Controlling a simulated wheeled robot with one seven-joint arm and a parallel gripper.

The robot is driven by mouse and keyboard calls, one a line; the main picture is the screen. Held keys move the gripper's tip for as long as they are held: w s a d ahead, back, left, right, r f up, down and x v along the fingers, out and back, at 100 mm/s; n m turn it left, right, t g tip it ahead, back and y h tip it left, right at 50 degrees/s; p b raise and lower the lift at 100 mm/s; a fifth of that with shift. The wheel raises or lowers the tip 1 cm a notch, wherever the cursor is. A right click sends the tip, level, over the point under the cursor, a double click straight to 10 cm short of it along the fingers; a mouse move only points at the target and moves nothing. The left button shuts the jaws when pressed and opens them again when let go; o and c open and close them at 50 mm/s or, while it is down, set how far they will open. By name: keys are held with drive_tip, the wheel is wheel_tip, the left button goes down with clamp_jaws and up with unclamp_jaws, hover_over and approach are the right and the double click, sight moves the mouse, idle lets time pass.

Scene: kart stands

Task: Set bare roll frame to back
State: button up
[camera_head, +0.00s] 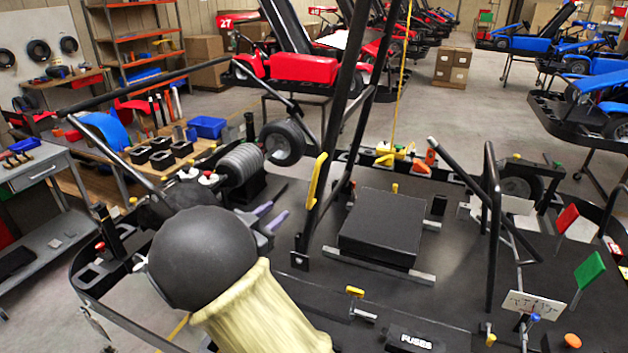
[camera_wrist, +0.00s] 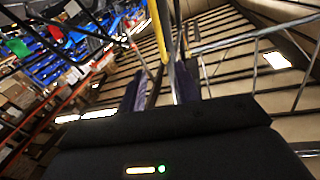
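A tall black roll frame (camera_head: 336,122) rises from a bracket on the black kart deck. It leans to the right and leaves the head view at the top. A yellow grip (camera_head: 317,180) sits on its near bar. My gripper (camera_head: 272,214) is left of this bar, apart from it, with its purple fingers pointing toward it. In the wrist view my gripper (camera_wrist: 160,87) is open, with an empty gap between the fingers. The gripper body is partly hidden by my arm in the head view.
A flat black box (camera_head: 380,228) lies on the deck right of the frame. A smaller black hoop (camera_head: 492,230) with a slanted bar stands farther right. A coiled cylinder (camera_head: 240,165) and a wheel (camera_head: 283,143) are behind my gripper. Red and green flags (camera_head: 589,269) stand at right.

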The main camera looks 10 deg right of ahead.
sight(313, 182)
drive_tip(key=shift+d, duration=0.1)
drive_tip(key=p+x, duration=0.6)
drive_tip(key=x, duration=1)
drive_tip(key=shift+w+d+p, duration=0.2)
drive_tip(key=shift+p, duration=0.15)
drive_tip(key=shift+w+d, duration=0.25)
drive_tip(key=shift+d, duration=0.05)
drive_tip(key=shift+w+a, duration=0.1)
drive_tip(key=c, duration=0.5)
clamp_jaws()
